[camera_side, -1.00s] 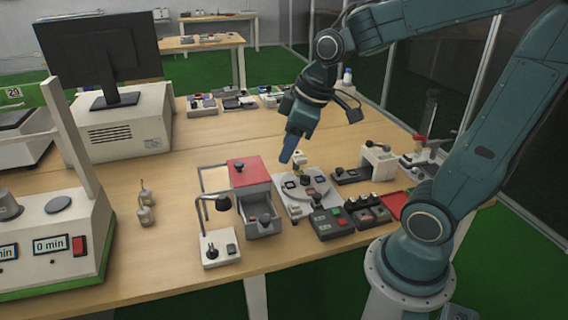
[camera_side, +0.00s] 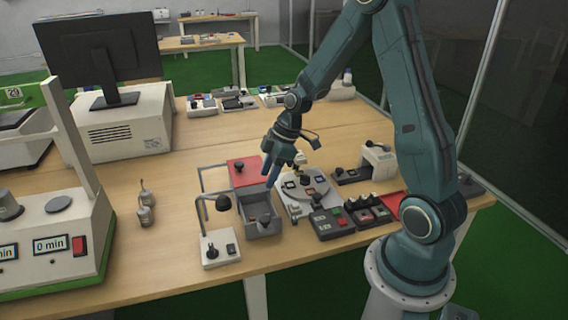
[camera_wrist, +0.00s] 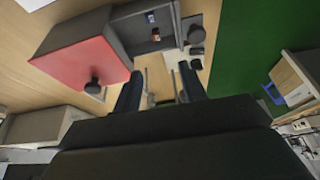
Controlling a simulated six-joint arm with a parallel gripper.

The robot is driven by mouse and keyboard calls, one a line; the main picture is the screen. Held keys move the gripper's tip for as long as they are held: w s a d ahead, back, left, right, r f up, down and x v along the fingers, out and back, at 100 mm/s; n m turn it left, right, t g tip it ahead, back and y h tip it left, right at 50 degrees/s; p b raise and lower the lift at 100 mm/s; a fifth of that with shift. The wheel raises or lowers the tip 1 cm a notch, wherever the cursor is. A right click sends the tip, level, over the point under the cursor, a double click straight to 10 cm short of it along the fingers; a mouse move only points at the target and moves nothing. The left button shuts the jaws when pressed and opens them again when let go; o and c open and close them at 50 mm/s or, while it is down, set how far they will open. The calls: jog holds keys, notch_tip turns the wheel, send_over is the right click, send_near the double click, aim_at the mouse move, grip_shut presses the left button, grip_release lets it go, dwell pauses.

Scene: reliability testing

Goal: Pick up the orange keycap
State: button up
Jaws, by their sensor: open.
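My gripper (camera_side: 268,181) hangs above the open grey drawer (camera_side: 274,229) of the red-topped box. In the wrist view its two fingers (camera_wrist: 160,72) are apart with nothing held between them. A small orange-brown piece (camera_wrist: 155,33), which looks like the orange keycap, lies inside the drawer (camera_wrist: 128,36), ahead of the fingertips and not touching them. A smaller pale piece (camera_wrist: 150,17) lies beside it, too small to make out. In the side view I cannot make out the keycap in the drawer.
The red-topped box (camera_side: 243,171) has a dark knob on top. A small lamp (camera_side: 222,203) stands left of the drawer.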

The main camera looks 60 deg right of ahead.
jog(key=shift+w+d+f, duration=0.1)
jog(key=shift+d+f, duration=0.1)
jog(key=shift+f, duration=0.25)
jog(key=shift+w+d+f, duration=0.1)
jog(key=shift+d+f, duration=0.1)
jog(key=shift+f, duration=0.25)
send_over(253, 217)
jog(key=s+d, duration=0.2)
jog(key=shift+w+a+f, duration=0.1)
jog(key=shift+f, duration=1.9)
jog(key=shift+w+a+f, duration=0.1)
jog(key=shift+f, duration=1.85)
jog(key=shift+f, duration=0.15)
jog(key=shift+x, duration=2.45)
grip_shut()
